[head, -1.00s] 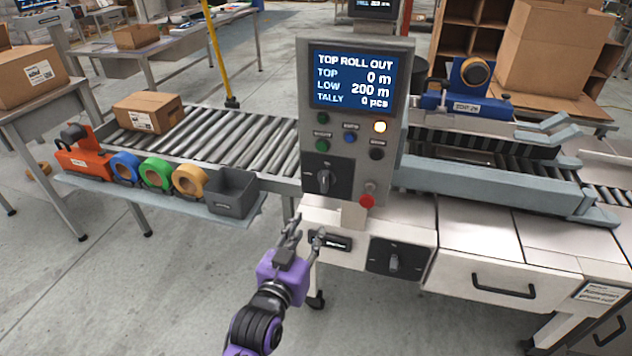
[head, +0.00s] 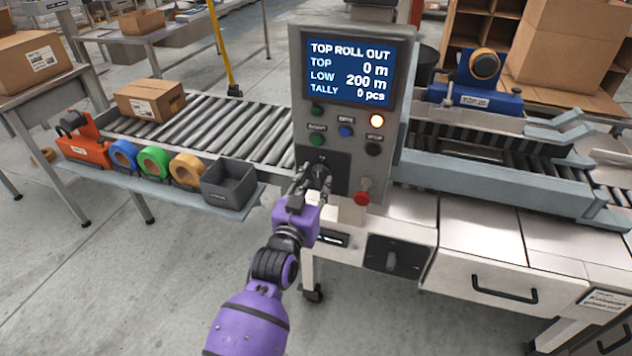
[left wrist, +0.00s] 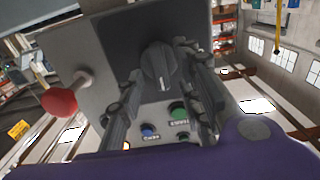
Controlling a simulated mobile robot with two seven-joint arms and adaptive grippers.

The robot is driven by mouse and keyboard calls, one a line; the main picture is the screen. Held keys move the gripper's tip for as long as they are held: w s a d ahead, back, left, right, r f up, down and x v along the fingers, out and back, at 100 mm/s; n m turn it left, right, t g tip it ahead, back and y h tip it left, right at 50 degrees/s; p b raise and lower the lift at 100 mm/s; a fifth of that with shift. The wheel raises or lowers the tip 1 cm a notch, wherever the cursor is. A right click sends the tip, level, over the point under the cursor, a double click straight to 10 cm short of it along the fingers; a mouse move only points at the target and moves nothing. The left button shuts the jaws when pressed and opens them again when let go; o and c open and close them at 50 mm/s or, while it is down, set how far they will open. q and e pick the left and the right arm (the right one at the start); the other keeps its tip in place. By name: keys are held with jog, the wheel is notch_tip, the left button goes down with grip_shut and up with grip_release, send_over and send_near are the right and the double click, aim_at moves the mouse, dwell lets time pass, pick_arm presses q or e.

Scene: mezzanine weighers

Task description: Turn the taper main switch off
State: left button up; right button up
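A dark rotary switch (head: 319,172) sits low on the grey control panel (head: 397,130), under the buttons. In the left wrist view its round black knob (left wrist: 158,66) shows, its white mark toward the button side. My left gripper (head: 313,177) is at this switch and partly covers it in the head view. In the left wrist view the fingers (left wrist: 160,72) are apart, one on each side of the knob; I cannot tell whether they touch it. A second rotary switch (head: 391,262) is on the cabinet at lower right. Labels are too small to read. My right gripper is not in view.
A red button (head: 362,198) sticks out beside the switch; it also shows in the left wrist view (left wrist: 58,101). Green (head: 316,139), blue (head: 345,131) and black buttons and a lit lamp (head: 377,121) sit above. A grey bin (head: 228,183) stands left.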

pick_arm(q)
jog(key=shift+w+d, duration=0.1)
jog(key=shift+w, duration=0.25)
grip_shut()
